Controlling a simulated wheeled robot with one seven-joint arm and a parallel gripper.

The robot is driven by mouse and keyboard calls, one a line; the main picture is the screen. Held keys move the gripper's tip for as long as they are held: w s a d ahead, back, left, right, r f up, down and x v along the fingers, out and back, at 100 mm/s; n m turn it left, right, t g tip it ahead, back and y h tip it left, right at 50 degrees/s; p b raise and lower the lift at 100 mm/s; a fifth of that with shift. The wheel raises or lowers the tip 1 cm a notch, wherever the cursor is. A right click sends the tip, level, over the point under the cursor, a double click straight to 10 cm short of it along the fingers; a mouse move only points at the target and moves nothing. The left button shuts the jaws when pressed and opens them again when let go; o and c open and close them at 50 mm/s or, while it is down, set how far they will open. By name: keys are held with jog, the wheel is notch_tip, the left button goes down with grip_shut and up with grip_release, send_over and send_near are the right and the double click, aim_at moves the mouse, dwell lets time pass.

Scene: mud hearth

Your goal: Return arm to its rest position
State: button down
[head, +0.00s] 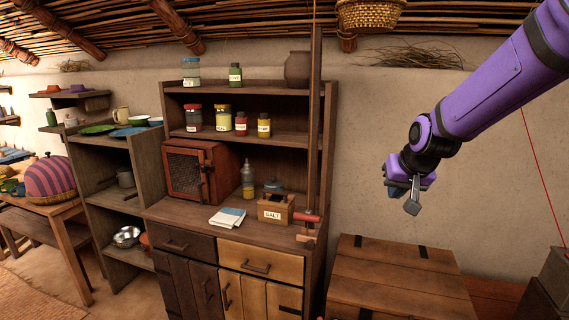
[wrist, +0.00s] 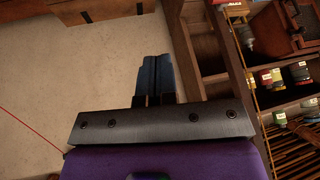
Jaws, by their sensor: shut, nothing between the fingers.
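My gripper (head: 398,198) hangs at the end of my purple arm, in the air at the right of the head view. It is in front of the bare wall, above the wooden chest and right of the cupboard. In the wrist view my gripper (wrist: 154,60) shows its two dark fingers side by side, pressed together with nothing between them. It touches nothing in either view.
The wooden cupboard (head: 176,220) holds jars, a salt box (head: 275,208) and a folded cloth (head: 228,217). A wooden chest (head: 400,270) stands low at the right. A basket (head: 370,14) hangs from the ceiling. The wall beside my gripper is clear.

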jog(key=s+d+r, duration=0.1)
jog(key=s+r, duration=0.2)
jog(key=s, duration=0.7)
jog(key=s+d+r, duration=0.2)
jog(key=s+r, duration=0.1)
jog(key=s, duration=0.7)
jog(key=s+d+r+n+g+h, duration=0.1)
jog(key=s+r, duration=0.2)
jog(key=s, duration=0.7)
jog(key=shift+d, duration=0.25)
jog(key=shift+w, duration=0.1)
